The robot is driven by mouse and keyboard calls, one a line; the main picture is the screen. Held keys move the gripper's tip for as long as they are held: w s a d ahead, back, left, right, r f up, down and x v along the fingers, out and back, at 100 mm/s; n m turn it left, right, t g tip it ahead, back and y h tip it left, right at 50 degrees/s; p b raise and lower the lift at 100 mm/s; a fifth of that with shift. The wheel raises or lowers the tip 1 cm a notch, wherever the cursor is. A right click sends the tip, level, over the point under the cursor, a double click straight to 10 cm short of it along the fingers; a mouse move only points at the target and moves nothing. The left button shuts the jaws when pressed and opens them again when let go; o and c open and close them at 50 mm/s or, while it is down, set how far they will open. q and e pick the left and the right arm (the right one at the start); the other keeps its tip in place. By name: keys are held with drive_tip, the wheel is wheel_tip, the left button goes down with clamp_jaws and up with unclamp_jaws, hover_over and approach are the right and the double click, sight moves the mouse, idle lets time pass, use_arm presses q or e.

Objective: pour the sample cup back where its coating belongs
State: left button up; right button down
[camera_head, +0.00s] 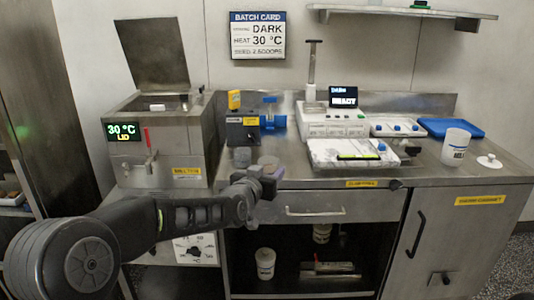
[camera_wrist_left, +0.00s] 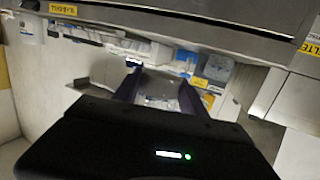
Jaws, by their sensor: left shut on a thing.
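My left gripper (camera_head: 265,174) is in front of the counter's front edge, below the blue-ended unit. It is shut on a clear cup (camera_head: 269,162). In the left wrist view the clear cup (camera_wrist_left: 158,90) shows between the two dark fingers; its contents are not clear. A steel tank (camera_head: 165,150) stands to the left with its lid (camera_head: 153,53) raised. Its display reads 30 °C and LID. A batch card (camera_head: 257,35) on the wall reads DARK, HEAT 30 °C, and a seed line in scoops. My right gripper is not in view.
Another clear vessel (camera_head: 242,157) stands on the counter just left of the gripper. A white machine (camera_head: 332,122) reading READY, a blue tray (camera_head: 451,128), a white tub (camera_head: 456,146) and a white lid (camera_head: 489,161) are further right. A white tub (camera_head: 265,263) stands on the open shelf below.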

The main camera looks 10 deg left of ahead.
use_arm(q)
drive_tip(key=s+a+f+n+y, duration=0.1)
drive_tip(key=s+f+y, duration=0.1)
drive_tip(key=s+f, duration=1.1)
wheel_tip(320, 180, down, 5)
drive_tip(key=shift+s+r, duration=0.1)
drive_tip(key=shift+s, duration=0.3)
